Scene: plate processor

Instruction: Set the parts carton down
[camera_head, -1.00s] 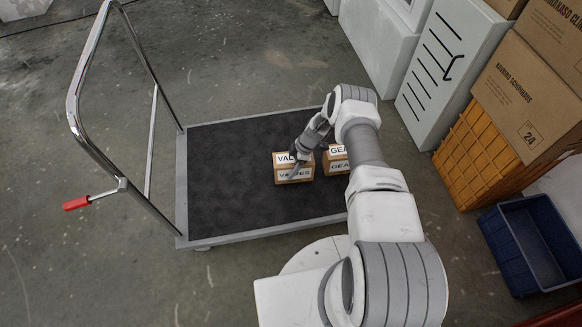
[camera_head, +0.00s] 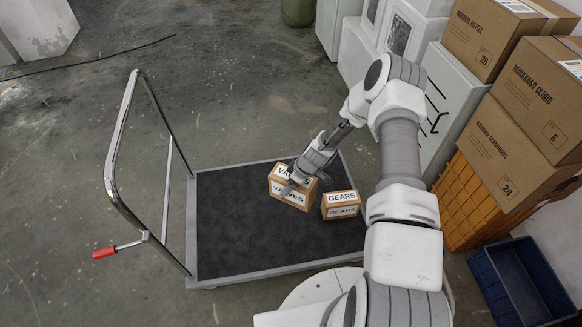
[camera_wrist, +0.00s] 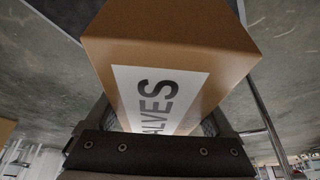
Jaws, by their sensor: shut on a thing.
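The parts carton labelled VALVES (camera_head: 298,203) is an orange-brown box with white labels. My gripper (camera_head: 300,176) is shut on it from above and holds it tilted, seemingly above the trolley's dark deck (camera_head: 232,225). In the wrist view the VALVES carton (camera_wrist: 175,55) fills the middle, between the fingers of my gripper (camera_wrist: 158,125). Its underside and any gap to the deck are hidden in the head view. A second carton labelled GEARS (camera_head: 341,211) stands upright on the deck, just right of the VALVES carton.
Large cardboard boxes (camera_head: 490,150), an orange crate (camera_head: 462,210) and a blue bin (camera_head: 520,278) stand on the right. The left and front of the deck are bare.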

